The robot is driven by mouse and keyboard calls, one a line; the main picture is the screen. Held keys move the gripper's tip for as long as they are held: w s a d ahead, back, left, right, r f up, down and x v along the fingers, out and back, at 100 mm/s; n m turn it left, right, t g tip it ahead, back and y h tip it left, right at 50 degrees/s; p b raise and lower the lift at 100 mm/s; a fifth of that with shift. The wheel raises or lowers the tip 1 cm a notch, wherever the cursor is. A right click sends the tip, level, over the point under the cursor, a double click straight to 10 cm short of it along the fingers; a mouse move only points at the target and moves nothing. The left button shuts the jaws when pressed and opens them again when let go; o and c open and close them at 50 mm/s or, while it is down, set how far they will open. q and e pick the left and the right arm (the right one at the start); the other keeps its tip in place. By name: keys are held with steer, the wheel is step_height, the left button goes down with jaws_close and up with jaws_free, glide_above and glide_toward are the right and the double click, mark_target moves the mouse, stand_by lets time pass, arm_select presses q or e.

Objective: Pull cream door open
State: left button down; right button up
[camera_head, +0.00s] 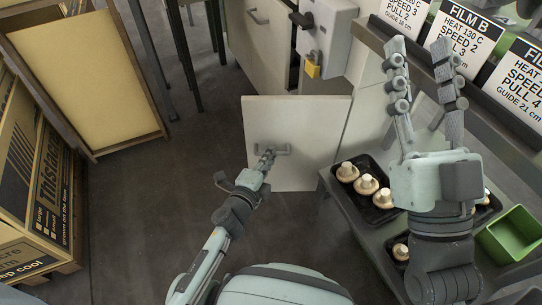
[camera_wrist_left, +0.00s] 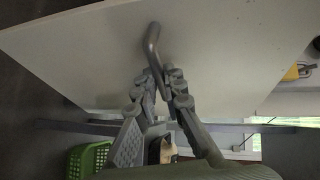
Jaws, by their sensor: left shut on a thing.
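The cream door (camera_head: 300,115) is a flat pale panel in the middle of the head view. It stands out from the cabinet front into the floor space, swung open. Its grey bar handle (camera_head: 281,149) is on its lower middle part. My left gripper (camera_head: 268,158) is shut on the handle. In the left wrist view the door (camera_wrist_left: 230,50) fills the upper part, and the gripper (camera_wrist_left: 158,78) fingers close around the bent handle bar (camera_wrist_left: 152,42). My right gripper (camera_head: 424,55) is raised above the worktop at the right, open and empty, fingers apart.
A black tray (camera_head: 377,213) of mushrooms and a green bin (camera_head: 513,236) are on the right worktop. A grey box with a yellow padlock (camera_head: 313,70) is behind the door. Film signs (camera_head: 465,42) stand at upper right. Cardboard boxes (camera_head: 40,165) stand left. Floor left of the door is clear.

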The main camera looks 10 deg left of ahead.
arm_select(q)
steer(key=shift+s, duration=0.15)
stand_by(0.4)
steer(key=c, duration=1.6)
jaws_free()
